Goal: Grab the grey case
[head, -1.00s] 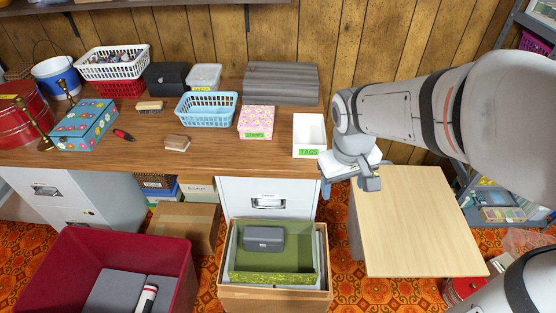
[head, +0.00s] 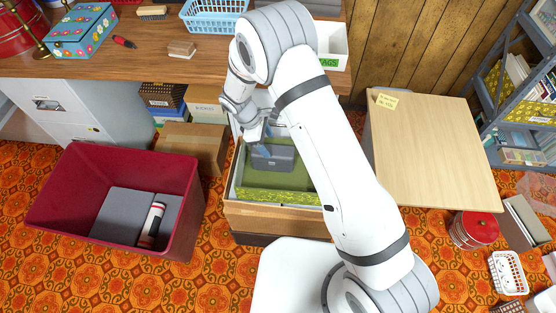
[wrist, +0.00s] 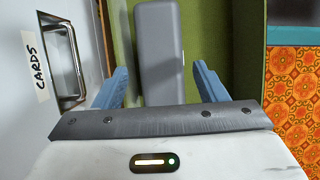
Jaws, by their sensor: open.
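The grey case (head: 273,158) lies in the green-lined open drawer (head: 280,196) below the desk, near the drawer's back. In the wrist view the grey case (wrist: 159,52) is a long rounded box standing out against green. My gripper (head: 262,146) is down at the drawer, at the case. In the wrist view my gripper's blue fingers (wrist: 158,84) are apart, one on each side of the near end of the case, with gaps visible. My arm hides the drawer's right part in the head view.
A cabinet front with a metal handle and a "CARDS" label (wrist: 35,65) stands close on the left in the wrist view. A dark red bin (head: 125,165) is at left, a cardboard box (head: 193,147) beside the drawer, and a light wooden table (head: 435,150) at right.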

